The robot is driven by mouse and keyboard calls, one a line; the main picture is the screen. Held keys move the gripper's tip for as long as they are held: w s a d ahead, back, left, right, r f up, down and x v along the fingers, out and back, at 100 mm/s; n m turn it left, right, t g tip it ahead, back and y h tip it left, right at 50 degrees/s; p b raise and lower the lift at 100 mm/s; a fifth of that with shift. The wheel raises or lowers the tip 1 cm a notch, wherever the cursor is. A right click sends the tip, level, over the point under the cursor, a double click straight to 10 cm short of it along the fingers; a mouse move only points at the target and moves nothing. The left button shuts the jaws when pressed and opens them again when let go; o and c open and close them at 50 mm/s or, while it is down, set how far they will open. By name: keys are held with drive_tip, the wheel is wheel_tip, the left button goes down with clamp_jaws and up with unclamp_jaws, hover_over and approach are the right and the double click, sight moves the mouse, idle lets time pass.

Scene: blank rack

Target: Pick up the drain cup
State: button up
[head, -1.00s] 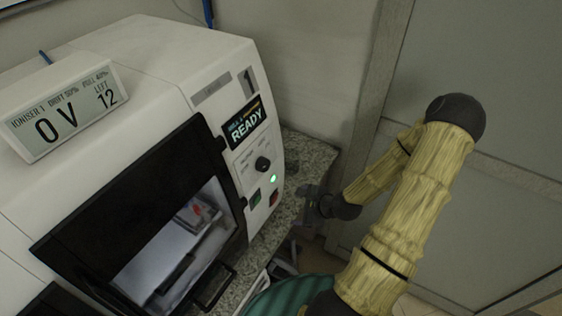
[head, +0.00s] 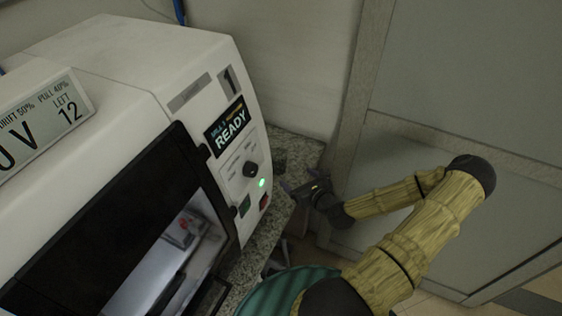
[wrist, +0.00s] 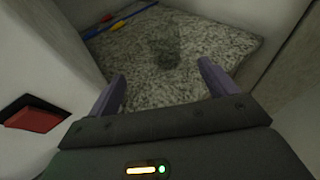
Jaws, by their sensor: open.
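My gripper (wrist: 163,72) is open and empty, its two purple fingers pointing over a speckled stone counter (wrist: 215,45). In the wrist view a dark, smoky patch (wrist: 167,50) shows on the counter just beyond and between the fingertips. It may be the see-through drain cup, but its outline is too faint to be sure. Nothing touches the fingers. In the head view my gripper (head: 297,187) is beside the right side of a white machine, over the counter strip. No cup can be made out there.
The white machine (head: 130,65) with a READY label stands at left, close to my gripper. A red button (wrist: 35,118) is near at left in the wrist view. Blue and yellow rods (wrist: 118,20) lie at the back. A grey panel (head: 460,90) stands right.

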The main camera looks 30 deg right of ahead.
sight(282, 163)
drive_tip(key=p+x, duration=0.2)
drive_tip(key=x, duration=0.8)
drive_tip(key=shift+w+d+f, duration=0.15)
drive_tip(key=shift+w+d, duration=0.05)
drive_tip(key=shift+w+p, duration=0.35)
drive_tip(key=shift+w, duration=0.1)
drive_tip(key=shift+p+x, duration=0.75)
drive_tip(key=shift+x, duration=1.4)
drive_tip(key=shift+d, duration=0.15)
drive_tip(key=c, duration=1.1)
drive_tip(key=shift+o, duration=0.2)
